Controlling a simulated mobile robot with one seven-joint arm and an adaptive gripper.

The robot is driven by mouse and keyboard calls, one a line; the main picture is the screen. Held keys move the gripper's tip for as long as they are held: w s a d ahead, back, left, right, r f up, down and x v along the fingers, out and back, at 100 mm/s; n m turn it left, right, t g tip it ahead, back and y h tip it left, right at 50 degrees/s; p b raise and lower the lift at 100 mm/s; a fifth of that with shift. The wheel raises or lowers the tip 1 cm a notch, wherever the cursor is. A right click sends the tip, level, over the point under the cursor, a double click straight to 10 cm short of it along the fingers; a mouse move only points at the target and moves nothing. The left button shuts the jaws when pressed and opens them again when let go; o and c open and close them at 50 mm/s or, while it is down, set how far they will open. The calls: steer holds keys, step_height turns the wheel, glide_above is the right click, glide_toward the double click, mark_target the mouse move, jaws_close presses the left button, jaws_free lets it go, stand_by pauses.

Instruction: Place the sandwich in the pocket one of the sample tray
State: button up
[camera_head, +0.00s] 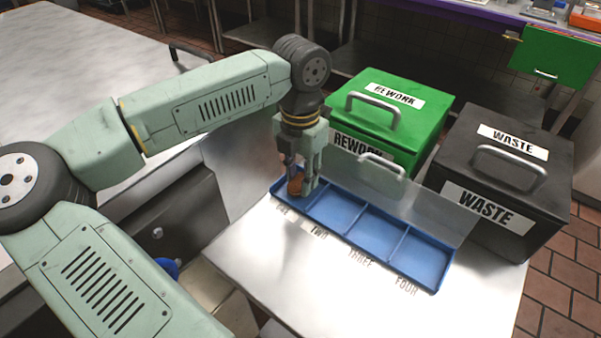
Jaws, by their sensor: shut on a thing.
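The sample tray (365,213) is blue, with several pockets in a row, and lies on the metal table. The labels TWO, THREE and FOUR show along its front edge, and the label at the left end is partly covered. My gripper (299,186) points down at the tray's left end, over or in pocket one. It is shut on the sandwich (295,186), a small brown piece between the fingers. The fingers hide part of it, and I cannot tell whether it touches the pocket floor. The other pockets look empty.
A clear raised lid (430,210) with a handle stands behind the tray. Behind it are a green REWORK box (433,105) and a black WASTE box (545,165). The metal table (300,290) is bare in front of the tray.

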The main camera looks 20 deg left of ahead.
steer(key=shift+f, duration=0.55)
steer(key=shift+f, duration=0.1)
steer(key=shift+f+b, duration=0.1)
steer(key=shift+b, duration=0.2)
steer(key=o, duration=0.5)
step_height(320, 180, up, 12)
steer(key=b, duration=0.1)
steer(key=shift+r, duration=0.25)
